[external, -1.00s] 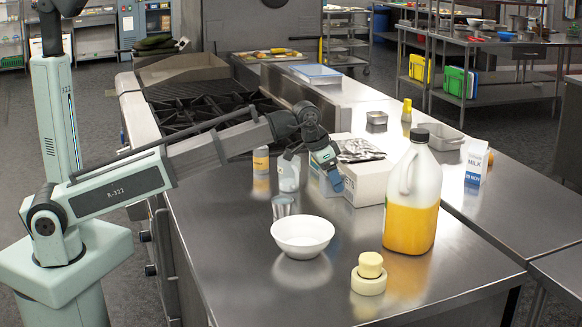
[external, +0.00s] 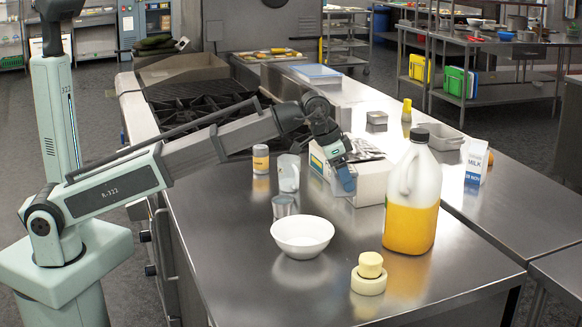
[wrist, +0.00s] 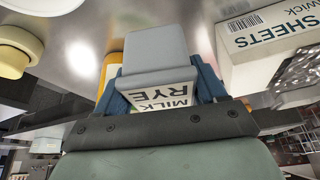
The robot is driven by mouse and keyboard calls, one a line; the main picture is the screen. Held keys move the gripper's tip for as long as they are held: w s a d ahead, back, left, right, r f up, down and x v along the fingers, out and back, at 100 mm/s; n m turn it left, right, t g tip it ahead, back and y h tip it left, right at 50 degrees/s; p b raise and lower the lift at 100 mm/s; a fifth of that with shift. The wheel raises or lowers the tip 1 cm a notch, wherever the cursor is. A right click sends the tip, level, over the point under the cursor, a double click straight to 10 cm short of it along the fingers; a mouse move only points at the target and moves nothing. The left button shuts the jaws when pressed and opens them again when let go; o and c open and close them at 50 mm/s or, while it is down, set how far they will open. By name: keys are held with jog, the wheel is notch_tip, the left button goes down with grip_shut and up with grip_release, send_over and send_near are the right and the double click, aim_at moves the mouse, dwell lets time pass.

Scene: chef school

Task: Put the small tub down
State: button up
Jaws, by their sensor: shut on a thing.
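The small tub (wrist: 155,50) is grey and boxy in the wrist view, with a pale label carrying dark lettering on the side toward me. My gripper (wrist: 165,85) has its blue fingers on either side of the tub and is shut on it. In the external view my gripper (external: 346,180) points down in front of the white boxes, left of the juice jug. The tub is hard to make out there. I cannot tell the exact gap between the tub and the counter.
The juice jug (external: 411,205) stands close on the right, and a white box (external: 372,183) is right beside the gripper. A white bowl (external: 302,237), a metal cup (external: 283,206) and a stacked cream-coloured item (external: 369,275) stand nearer. Bare steel counter (external: 230,255) lies left of the bowl.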

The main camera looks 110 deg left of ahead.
jog(key=w+d+m+h, duration=0.1)
jog(key=w+d+m, duration=0.25)
jog(key=d, duration=1.55)
jog(key=w+d+m+h, duration=0.15)
jog(key=w+d, duration=0.25)
jog(key=d, duration=1.5)
jog(key=s+a+n+y, duration=0.2)
jog(key=s+n+y, duration=0.25)
jog(key=n, duration=0.35)
jog(key=shift+g+h, duration=0.3)
jog(key=shift+h, duration=0.2)
jog(key=shift+s+d+f, duration=0.1)
jog(key=shift+s+f, duration=0.05)
jog(key=shift+f, duration=1.5)
jog(key=shift+s+d+f, duration=0.1)
jog(key=shift+f, duration=1.6)
jog(key=shift+s+f, duration=0.15)
jog(key=shift+f, duration=1.5)
jog(key=shift+f, duration=0.1)
jog(key=o, duration=1.2)
